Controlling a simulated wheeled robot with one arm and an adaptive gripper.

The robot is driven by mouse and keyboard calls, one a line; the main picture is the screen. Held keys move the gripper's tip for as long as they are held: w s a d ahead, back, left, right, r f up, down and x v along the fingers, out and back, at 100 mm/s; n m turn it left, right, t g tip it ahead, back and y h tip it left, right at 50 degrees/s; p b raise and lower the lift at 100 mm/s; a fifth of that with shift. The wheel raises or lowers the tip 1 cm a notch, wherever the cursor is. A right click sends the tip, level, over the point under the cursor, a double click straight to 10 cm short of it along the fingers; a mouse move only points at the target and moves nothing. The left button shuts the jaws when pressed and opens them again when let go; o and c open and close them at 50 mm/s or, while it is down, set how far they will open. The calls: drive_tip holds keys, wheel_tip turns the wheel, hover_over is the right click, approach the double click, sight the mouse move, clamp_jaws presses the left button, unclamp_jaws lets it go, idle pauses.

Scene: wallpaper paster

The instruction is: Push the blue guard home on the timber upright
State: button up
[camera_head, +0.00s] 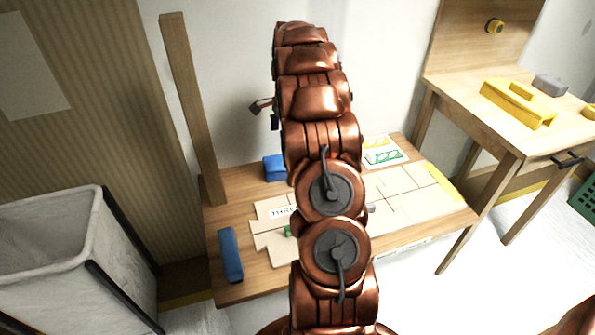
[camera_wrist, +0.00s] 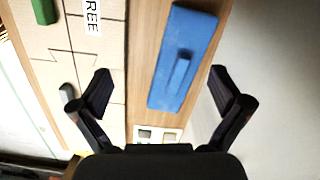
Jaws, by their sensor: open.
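The timber upright (camera_head: 193,110) stands tall at the left end of the low wooden table, and no blue piece shows on it. One blue piece (camera_head: 275,168) lies at the back of the table, right of the upright and apart from it. Another blue piece (camera_head: 231,255) lies at the front left corner. I cannot tell which is the guard. In the wrist view a flat blue piece with a raised rib (camera_wrist: 183,58), seemingly the back one, shows between the fingers. My gripper (camera_wrist: 160,76) is open and empty above it; in the head view my arm mostly hides it.
Beige panels with a printed label (camera_head: 283,212) and a small green block (camera_head: 288,231) cover much of the table (camera_head: 240,190). Picture cards (camera_head: 381,150) lie at the back. A grey bin (camera_head: 60,255) stands left, and a workbench (camera_head: 470,100) with yellow blocks stands right.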

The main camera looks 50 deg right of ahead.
drive_tip(key=d+f+m+b, duration=0.1)
drive_tip(key=d+f, duration=0.1)
drive_tip(key=f, duration=0.1)
drive_tip(key=d+f+m+b, duration=0.1)
drive_tip(key=d+f, duration=0.2)
drive_tip(key=d+f+m+b, duration=0.1)
drive_tip(key=d+f, duration=0.2)
drive_tip(key=shift+s+d+f+t, duration=0.15)
drive_tip(key=shift+d+f+t, duration=0.05)
drive_tip(key=shift+f+t, duration=0.1)
drive_tip(key=shift+w+a+f+b, duration=0.15)
drive_tip(key=shift+f+b, duration=0.05)
drive_tip(key=shift+f, duration=1)
drive_tip(key=shift+w+a+f+b, duration=0.1)
drive_tip(key=shift+w+f+b, duration=0.1)
drive_tip(key=shift+f, duration=0.95)
drive_tip(key=shift+w+a+f+b, duration=0.15)
drive_tip(key=shift+f+b, duration=0.05)
drive_tip(key=shift+f, duration=1)
drive_tip(key=c, duration=0.9)
drive_tip(key=shift+r, duration=0.15)
